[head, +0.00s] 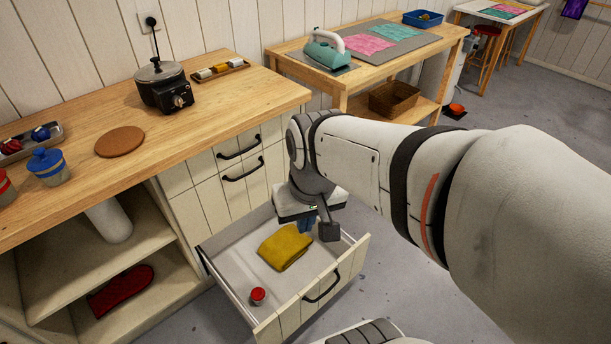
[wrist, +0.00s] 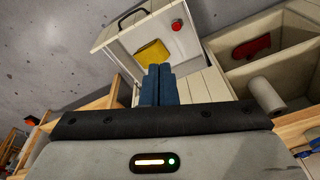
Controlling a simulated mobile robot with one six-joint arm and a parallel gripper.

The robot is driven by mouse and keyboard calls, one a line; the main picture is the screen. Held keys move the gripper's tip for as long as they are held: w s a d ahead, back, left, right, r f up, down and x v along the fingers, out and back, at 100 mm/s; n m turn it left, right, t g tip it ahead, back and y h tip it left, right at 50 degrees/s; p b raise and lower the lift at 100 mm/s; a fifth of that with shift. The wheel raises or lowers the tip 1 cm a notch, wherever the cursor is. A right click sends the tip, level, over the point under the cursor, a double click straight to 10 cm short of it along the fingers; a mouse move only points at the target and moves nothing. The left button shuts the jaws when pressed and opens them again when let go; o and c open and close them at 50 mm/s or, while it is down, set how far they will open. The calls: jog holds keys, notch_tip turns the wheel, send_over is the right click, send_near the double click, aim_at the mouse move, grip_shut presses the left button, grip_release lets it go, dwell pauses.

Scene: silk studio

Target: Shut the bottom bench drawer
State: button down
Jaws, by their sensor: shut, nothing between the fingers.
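The bottom bench drawer (head: 292,310) is pulled well out below two shut drawers, with a black handle (head: 322,288) on its white plank front. It holds a folded yellow cloth (head: 284,247) and a small red-topped jar (head: 258,295). My gripper (head: 307,223) has blue fingers, shut and empty, and shows above the far right side of the drawer; its exact height is hard to tell. In the wrist view, my shut fingers (wrist: 158,70) stand in front of the open drawer (wrist: 190,45), with its handle at the upper left. I see no contact with the drawer.
The wooden bench top (head: 180,140) carries a dark pot (head: 163,87) and a round brown mat (head: 119,142). Open shelves with a red mitt (head: 121,290) are left of the drawer. A table with an iron (head: 325,50) stands behind. Grey floor lies clear before the drawer front.

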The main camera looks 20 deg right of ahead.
aim_at(343, 260)
jog(key=w+d+f+m+y+b, duration=0.3)
jog(key=d+f+m+y+b, duration=0.15)
jog(key=f, duration=0.55)
jog(key=w+d+f+m+y+b, duration=0.2)
jog(key=d+f+m+y+b, duration=0.3)
jog(key=f, duration=0.6)
jog(key=w+d+f+m+y+b, duration=0.35)
jog(key=f+m+b, duration=0.2)
jog(key=f, duration=0.45)
jog(key=s+d+f+m+t+h+b, duration=0.25)
jog(key=d+f+m+t, duration=0.25)
jog(key=f, duration=0.4)
jog(key=s+d+f+m+t+h+b, duration=0.1)
jog(key=d+f+m+t+h+b, duration=0.15)
jog(key=d+f+m+t, duration=0.5)
jog(key=s+d+f+m+t+h+b, duration=0.2)
jog(key=d+f+m+t+b, duration=0.15)
jog(key=f, duration=0.75)
jog(key=shift+g, duration=0.6)
jog(key=x, duration=0.4)
jog(key=b+x, duration=0.1)
jog(key=x, duration=0.9)
jog(key=shift+r+b, duration=0.25)
jog(key=shift+b, duration=0.1)
